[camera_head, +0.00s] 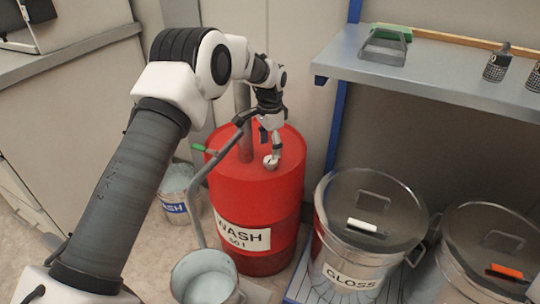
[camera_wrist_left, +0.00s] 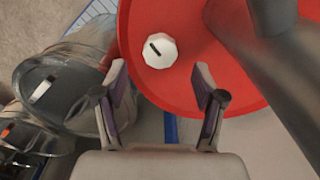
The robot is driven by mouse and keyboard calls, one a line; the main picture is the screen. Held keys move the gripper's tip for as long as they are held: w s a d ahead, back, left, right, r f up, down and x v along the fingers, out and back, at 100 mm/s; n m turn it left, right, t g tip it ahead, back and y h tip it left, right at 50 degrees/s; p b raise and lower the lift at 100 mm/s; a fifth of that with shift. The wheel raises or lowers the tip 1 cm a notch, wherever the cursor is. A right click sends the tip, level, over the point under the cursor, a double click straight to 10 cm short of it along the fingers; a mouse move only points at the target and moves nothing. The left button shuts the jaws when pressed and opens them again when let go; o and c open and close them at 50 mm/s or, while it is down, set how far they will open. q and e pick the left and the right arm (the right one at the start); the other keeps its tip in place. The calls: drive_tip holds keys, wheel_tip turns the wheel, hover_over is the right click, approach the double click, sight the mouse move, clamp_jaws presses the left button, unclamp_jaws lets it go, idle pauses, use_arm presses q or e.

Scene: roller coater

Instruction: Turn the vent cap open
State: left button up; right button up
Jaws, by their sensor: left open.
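The vent cap (camera_head: 271,162) is a small white round cap on top of the red drum (camera_head: 255,200), which is labelled WASH. In the left wrist view the vent cap (camera_wrist_left: 160,50) shows a short black mark, slanted. My left gripper (camera_head: 275,149) is over the drum top, close to the cap. In the left wrist view the open fingers of my left gripper (camera_wrist_left: 161,80) are empty, and the cap appears just past the tips, centred between them. I cannot tell the height gap to the cap. My right gripper is not in view.
A grey pump pipe (camera_head: 244,130) rises from the drum beside my gripper, with a green-handled lever (camera_head: 200,148). A bucket (camera_head: 205,280) stands in front. A lidded GLOSS can (camera_head: 350,255) is to the right. A metal shelf (camera_head: 430,75) is at upper right.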

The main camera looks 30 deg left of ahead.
sight(270, 159)
use_arm(q)
wheel_tip(270, 159, down, 5)
drive_tip(key=shift+r+b, duration=0.15)
drive_tip(key=shift+b, duration=0.25)
